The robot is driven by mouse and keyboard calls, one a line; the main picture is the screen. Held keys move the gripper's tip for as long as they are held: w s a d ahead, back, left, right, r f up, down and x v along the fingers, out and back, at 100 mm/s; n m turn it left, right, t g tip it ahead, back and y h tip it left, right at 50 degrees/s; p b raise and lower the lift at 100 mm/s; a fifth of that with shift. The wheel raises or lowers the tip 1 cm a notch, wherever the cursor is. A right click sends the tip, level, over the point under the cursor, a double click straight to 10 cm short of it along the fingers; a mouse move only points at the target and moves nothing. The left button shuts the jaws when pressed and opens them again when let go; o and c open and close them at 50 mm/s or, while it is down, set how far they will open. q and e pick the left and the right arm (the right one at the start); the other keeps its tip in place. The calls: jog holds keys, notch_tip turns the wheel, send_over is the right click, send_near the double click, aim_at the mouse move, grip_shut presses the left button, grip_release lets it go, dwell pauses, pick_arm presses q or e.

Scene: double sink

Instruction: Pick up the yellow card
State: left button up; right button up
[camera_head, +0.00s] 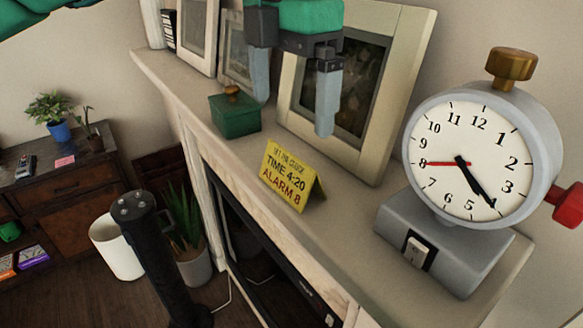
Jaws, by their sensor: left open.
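The yellow card (288,174) stands folded like a tent on the pale mantel shelf (340,236), near its front edge. It reads "SET THE CLOCK, TIME 4:20, ALARM 8". My left gripper (292,112) hangs from the top of the view, above and behind the card as seen here. Its two grey fingers point down, spread wide, with nothing between them. The fingers are apart from the card. My right gripper cannot be made out.
A grey alarm clock (468,160) with a brass knob and red side knob stands right of the card. A green box (235,116) sits to its left. A framed picture (392,150) leans on the wall behind. The shelf between card and clock is clear.

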aim_at(291, 153)
pick_arm(q)
notch_tip(291, 153, down, 5)
jog(key=shift+w+f+p, duration=0.1)
jog(key=shift+f+p, duration=0.05)
jog(key=shift+p, duration=0.45)
jog(key=shift+f+p, duration=0.4)
notch_tip(291, 153, down, 4)
jog(key=p, duration=0.2)
jog(key=shift+p, duration=0.3)
jog(key=shift+d+f, duration=0.1)
jog(key=shift+f, duration=0.3)
jog(key=c, duration=0.7)
